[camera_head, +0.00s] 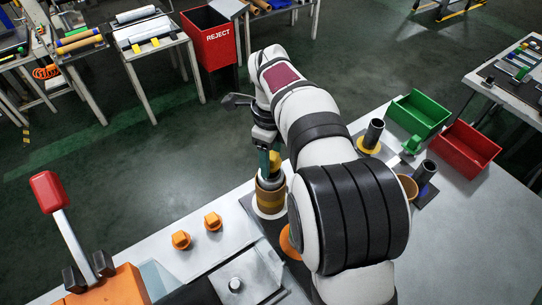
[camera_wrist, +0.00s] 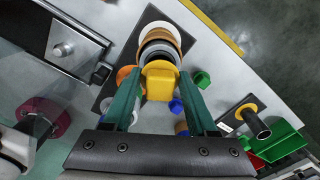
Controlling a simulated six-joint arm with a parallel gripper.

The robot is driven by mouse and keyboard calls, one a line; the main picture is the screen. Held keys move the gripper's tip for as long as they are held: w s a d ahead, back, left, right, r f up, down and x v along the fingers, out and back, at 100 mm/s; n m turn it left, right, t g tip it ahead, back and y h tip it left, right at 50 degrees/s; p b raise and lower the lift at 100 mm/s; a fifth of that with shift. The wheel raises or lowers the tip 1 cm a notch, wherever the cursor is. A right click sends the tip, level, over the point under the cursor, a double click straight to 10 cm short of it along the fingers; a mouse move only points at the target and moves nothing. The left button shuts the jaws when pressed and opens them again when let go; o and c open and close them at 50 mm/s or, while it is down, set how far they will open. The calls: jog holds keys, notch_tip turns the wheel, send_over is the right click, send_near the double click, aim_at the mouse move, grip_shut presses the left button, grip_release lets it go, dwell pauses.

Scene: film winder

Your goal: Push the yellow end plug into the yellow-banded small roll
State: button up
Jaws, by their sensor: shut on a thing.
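The yellow end plug (camera_wrist: 160,84) is between the two green fingers of my gripper (camera_wrist: 158,100) in the wrist view; my gripper is shut on it. In the head view the plug (camera_head: 275,160) is just above an upright roll (camera_head: 269,198) with tan-yellow bands and a dark upper end, on a pale round base. In the wrist view the roll (camera_wrist: 159,42) shows as stacked rings just beyond the plug. I cannot tell whether the plug touches the roll's mouth. No separate yellow band can be made out with certainty.
Two orange knobs (camera_head: 181,240) (camera_head: 213,221) stand on the bench to the left. A red-handled lever (camera_head: 47,192) is at far left. Green (camera_head: 420,113) and red (camera_head: 465,148) bins stand at the right, near a dark tube on a yellow flange (camera_head: 372,135). A green plug (camera_wrist: 201,79) lies nearby.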

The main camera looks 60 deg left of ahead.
aim_at(271, 155)
jog(key=shift+f, duration=0.95)
dwell(0.3)
jog(key=o, duration=1.4)
jog(key=shift+r, duration=0.1)
notch_tip(271, 155, up, 16)
jog(key=shift+f, duration=0.15)
jog(key=shift+c, duration=0.4)
